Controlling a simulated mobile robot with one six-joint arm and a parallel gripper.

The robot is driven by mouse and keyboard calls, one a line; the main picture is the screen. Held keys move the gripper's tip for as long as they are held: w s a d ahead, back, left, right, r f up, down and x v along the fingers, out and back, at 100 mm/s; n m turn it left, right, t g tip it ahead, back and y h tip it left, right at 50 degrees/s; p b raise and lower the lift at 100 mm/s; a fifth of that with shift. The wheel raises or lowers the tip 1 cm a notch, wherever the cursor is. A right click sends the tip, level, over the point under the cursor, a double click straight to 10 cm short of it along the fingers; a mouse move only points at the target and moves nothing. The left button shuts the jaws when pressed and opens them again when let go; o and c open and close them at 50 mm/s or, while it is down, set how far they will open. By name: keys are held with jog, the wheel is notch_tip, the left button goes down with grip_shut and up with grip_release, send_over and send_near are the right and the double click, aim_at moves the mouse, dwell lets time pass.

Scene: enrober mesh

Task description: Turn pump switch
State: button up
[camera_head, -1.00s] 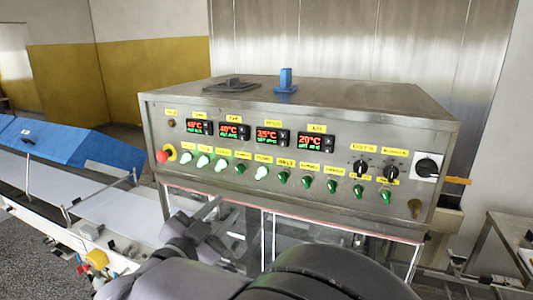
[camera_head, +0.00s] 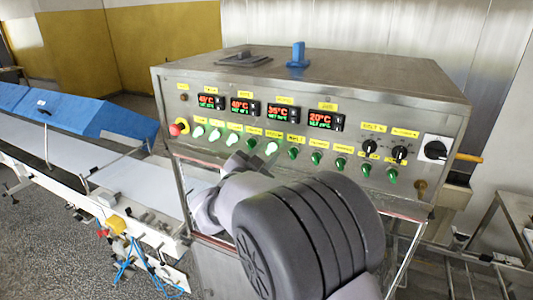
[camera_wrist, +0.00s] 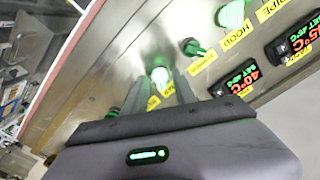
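The control panel (camera_head: 300,140) carries a row of rotary switches, some lit pale green and some dark green. I cannot read which label names the pump. My gripper (camera_head: 248,160) is just below the row, near its fifth switch from the left, a lit one (camera_head: 271,147). In the wrist view, my gripper (camera_wrist: 160,80) has its two fingers apart, with this lit switch (camera_wrist: 160,74) seen between the tips. Contact cannot be told.
A red emergency button (camera_head: 179,127) is at the panel's left end. Two black selectors (camera_head: 370,146) and a black main switch (camera_head: 435,150) are at the right. Temperature displays (camera_head: 282,112) sit above the row. A conveyor (camera_head: 110,180) with a blue cover runs left.

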grip_shut()
jog(key=shift+n, duration=0.4)
jog(key=n+p, duration=0.2)
jog(key=n, duration=0.3)
jog(key=shift+n, duration=0.4)
jog(key=n+p, duration=0.2)
jog(key=n, duration=0.3)
jog(key=shift+n, duration=0.3)
jog(key=shift+o, duration=0.2)
grip_release()
